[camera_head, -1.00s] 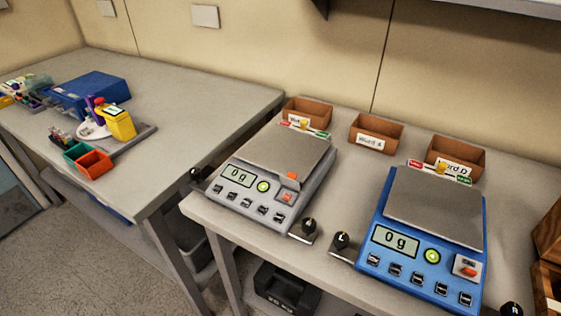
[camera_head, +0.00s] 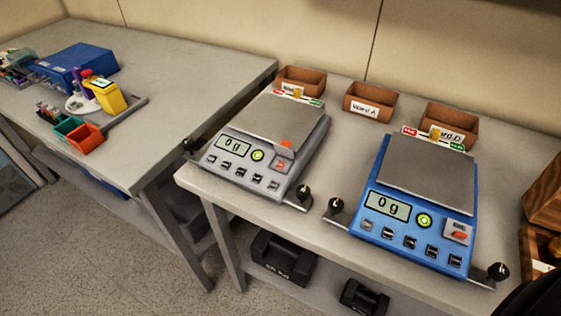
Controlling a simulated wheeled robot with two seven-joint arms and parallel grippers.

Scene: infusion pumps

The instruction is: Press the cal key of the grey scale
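The grey scale (camera_head: 300,113) stands on the bench left of the blue scale. Its display (camera_head: 234,145) reads 0 g, with a round green button (camera_head: 257,155) beside it. A row of several small dark keys (camera_head: 241,175) runs along its front; their labels are too small to read, so I cannot tell which is cal. A red-orange switch (camera_head: 282,163) sits at the panel's right. Neither gripper is clearly in view; a dark shape fills the bottom right corner.
The blue scale (camera_head: 428,160) stands to the right, also reading 0 g. Black knobs (camera_head: 335,205) stand beside the scales. Brown ward bins (camera_head: 370,102) line the back. Wooden boxes (camera_head: 545,190) stand far right.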

